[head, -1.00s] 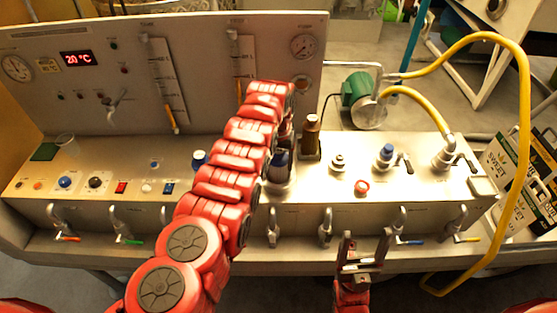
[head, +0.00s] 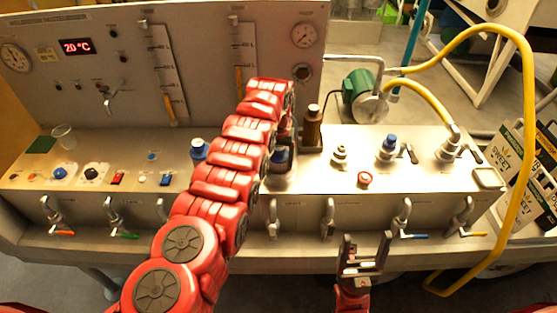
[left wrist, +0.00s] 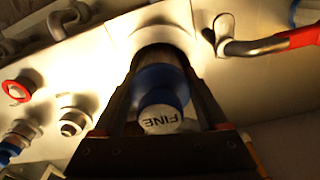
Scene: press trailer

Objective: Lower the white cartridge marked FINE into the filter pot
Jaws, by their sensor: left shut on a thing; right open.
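The cartridge (left wrist: 162,118) shows in the left wrist view as a pale round end marked FINE with a blue collar around it. My left gripper (left wrist: 163,76) is shut on it, one finger on each side. A dark round form (left wrist: 160,52) lies just beyond the collar; I cannot tell whether it is the filter pot's mouth or how deep the cartridge sits. In the head view my left gripper is mostly hidden behind my red arm, beside a dark blue part (head: 279,158) above the bench top. My right gripper (head: 366,240) is open and empty before the bench front.
A brown bottle (head: 312,128) stands close to the right of my left gripper. Blue-topped fittings (head: 199,149) and (head: 388,146) stand on the bench top (head: 325,175). Taps (head: 328,217) line the front. A yellow hose (head: 526,130) loops at the right.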

